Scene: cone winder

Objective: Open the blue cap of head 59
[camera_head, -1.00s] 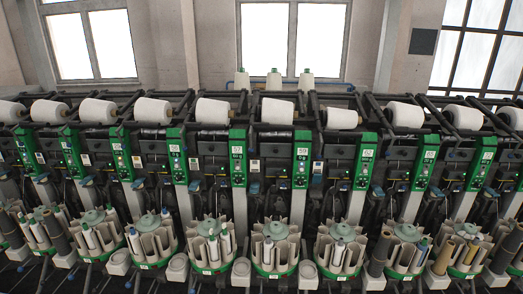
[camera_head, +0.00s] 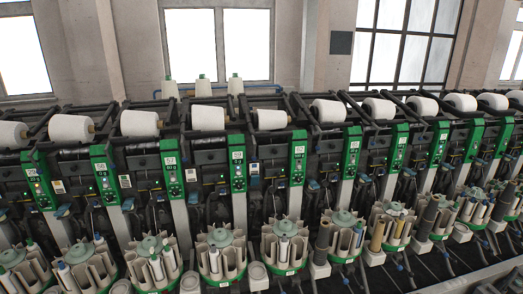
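A row of winding heads runs across the view, each with a green panel carrying a small white number label. The numbers are too small to read surely, so I cannot tell which head is 59. Green panels stand near the middle (camera_head: 237,165) and to its right (camera_head: 298,160). Small blue parts show low beside several panels, one of them a blue part (camera_head: 312,185) right of the middle. I cannot tell which of them is the blue cap of head 59, or whether it is open. Neither of my grippers is in view.
White yarn packages (camera_head: 208,118) lie along the top of the machine. Round bobbin magazines (camera_head: 221,254) stick out at the front, with pale cups (camera_head: 258,276) between them. Dark and brown tubes stand in the magazines at right. Dark floor shows at the lower right.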

